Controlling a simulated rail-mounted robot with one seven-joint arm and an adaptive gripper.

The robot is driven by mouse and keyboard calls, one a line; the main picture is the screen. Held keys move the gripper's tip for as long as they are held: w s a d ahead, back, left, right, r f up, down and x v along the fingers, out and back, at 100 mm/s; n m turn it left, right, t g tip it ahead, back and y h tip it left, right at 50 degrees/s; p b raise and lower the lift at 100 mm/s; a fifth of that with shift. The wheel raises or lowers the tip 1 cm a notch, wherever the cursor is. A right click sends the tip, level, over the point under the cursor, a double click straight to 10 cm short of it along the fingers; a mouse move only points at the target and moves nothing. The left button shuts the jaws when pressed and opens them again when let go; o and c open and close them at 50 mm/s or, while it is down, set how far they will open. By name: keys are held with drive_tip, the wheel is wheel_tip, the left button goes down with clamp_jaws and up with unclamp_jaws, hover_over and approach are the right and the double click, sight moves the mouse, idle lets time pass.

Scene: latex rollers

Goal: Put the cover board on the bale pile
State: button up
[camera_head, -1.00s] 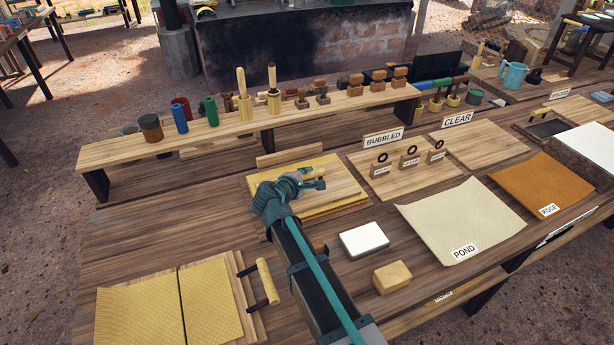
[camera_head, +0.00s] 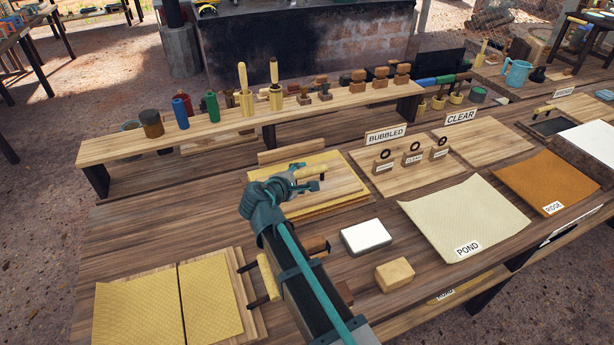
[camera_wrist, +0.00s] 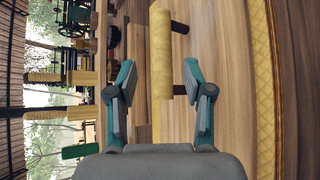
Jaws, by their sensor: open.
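The cover board (camera_head: 340,180), a flat light-wood board with a bar handle (camera_head: 314,169), lies flat on a stack of yellow textured sheets (camera_head: 310,213), seemingly the bale pile. Sheet edges show around the board. My gripper (camera_head: 309,179) is over the board at the handle, its two fingers open. In the wrist view the pale handle (camera_wrist: 161,50) on dark posts appears between the spread fingers (camera_wrist: 160,82), with no finger seen closed on it. Whether the fingers reach down beside the handle is unclear. My arm hides the board's near left part.
Two yellow sheets (camera_head: 140,310) lie at the front left beside another handle (camera_head: 268,277). A white block (camera_head: 366,238) and a wooden block (camera_head: 394,274) lie right of my arm. A raised shelf (camera_head: 220,127) with jars and tools stands behind the pile.

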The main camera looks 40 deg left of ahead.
drive_tip(key=b+v, duration=0.1)
drive_tip(key=v, duration=0.6)
